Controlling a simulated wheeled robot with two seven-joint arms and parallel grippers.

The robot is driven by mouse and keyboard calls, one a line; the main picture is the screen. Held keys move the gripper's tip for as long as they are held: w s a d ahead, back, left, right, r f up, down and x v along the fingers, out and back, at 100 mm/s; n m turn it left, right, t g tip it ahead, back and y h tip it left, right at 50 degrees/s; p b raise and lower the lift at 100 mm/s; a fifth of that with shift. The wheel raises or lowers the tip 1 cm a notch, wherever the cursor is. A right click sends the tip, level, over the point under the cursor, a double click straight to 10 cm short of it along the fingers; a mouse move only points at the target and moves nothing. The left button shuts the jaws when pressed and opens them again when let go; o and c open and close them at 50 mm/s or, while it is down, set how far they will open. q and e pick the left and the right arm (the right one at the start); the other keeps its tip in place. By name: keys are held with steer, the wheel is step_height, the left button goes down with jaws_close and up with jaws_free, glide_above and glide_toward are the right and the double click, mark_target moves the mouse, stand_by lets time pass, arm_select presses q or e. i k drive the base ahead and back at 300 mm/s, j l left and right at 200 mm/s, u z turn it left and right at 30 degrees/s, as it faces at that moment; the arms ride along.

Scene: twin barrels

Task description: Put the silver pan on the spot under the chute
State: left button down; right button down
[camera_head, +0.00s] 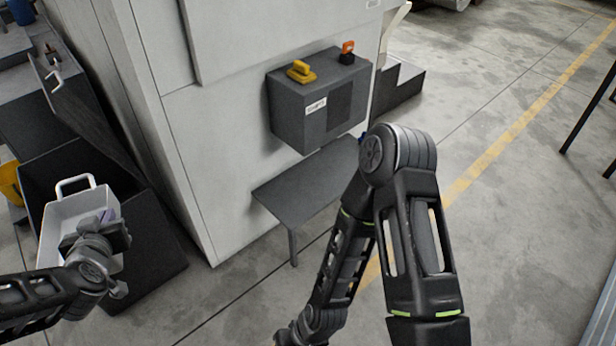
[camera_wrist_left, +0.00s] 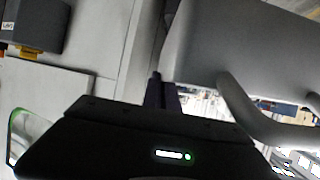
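The silver pan (camera_head: 62,222), a deep pale tray with a loop handle, is at the left in the head view, over or in a dark open bin. My left gripper (camera_head: 108,216) is at its right wall. In the left wrist view the pan (camera_wrist_left: 235,60) fills the upper right. The fingers (camera_wrist_left: 163,92) are close together at its rim and appear shut on it; the tips are partly hidden. A dark grey box (camera_head: 300,112) on the machine looks like the chute. A bare grey shelf (camera_head: 305,185) is below it. My right gripper is out of view.
The dark bin (camera_head: 150,235) stands beside the pale machine (camera_head: 215,180), whose corner lies between the pan and the shelf. My right arm rises right of the shelf. Open floor lies at right.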

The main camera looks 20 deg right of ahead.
mark_target(323, 175)
steer(key=z, duration=1.1)
steer(key=i+l+z, duration=0.1)
steer(key=i+l, duration=1.4)
steer(key=l, duration=0.25)
